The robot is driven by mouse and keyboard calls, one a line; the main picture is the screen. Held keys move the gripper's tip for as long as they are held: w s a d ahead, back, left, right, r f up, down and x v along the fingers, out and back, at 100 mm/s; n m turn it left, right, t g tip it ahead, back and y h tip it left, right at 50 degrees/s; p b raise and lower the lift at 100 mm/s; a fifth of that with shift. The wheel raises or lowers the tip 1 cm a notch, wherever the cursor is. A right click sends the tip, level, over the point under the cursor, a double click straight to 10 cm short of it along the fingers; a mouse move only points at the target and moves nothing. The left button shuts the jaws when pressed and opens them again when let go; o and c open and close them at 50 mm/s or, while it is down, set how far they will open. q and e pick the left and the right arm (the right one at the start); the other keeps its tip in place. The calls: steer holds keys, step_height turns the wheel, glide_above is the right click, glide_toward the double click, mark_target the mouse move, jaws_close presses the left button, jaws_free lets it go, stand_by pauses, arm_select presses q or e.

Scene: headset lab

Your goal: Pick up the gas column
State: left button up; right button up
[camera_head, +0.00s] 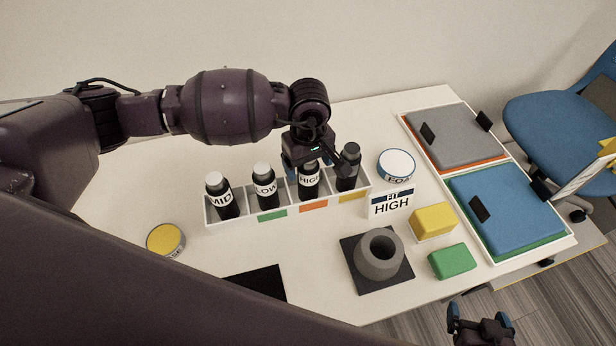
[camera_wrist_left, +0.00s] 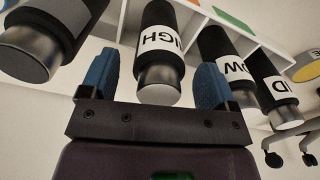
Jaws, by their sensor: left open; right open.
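Several black gas columns with silver ends and white labels stand in a white rack (camera_head: 212,218). From the left they are the MID column (camera_head: 222,197), the LOW column (camera_head: 265,184), the HIGH column (camera_head: 309,181) and one whose label is not readable (camera_head: 347,168). My left gripper (camera_head: 307,167) is open over the HIGH column. In the left wrist view, the HIGH column (camera_wrist_left: 160,58) stands between the open blue fingers of the left gripper (camera_wrist_left: 153,78), with no visible grip on it. My right gripper (camera_head: 481,322) is open and empty at the bottom right, beyond the table edge.
A card (camera_head: 391,203) reading "FIT HIGH" stands right of the rack. Near it are a white-topped round tin (camera_head: 397,164), a grey ring-shaped part (camera_head: 378,258) on a dark mat, a yellow block (camera_head: 433,220) and a green block (camera_head: 448,261). Trays with grey and blue cushions lie right.

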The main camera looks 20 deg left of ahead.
arm_select(q)
steer(key=shift+f, duration=0.95)
steer(key=shift+w, duration=0.1)
steer(key=c, duration=1.3)
arm_select(e)
steer(key=shift+d, duration=0.1)
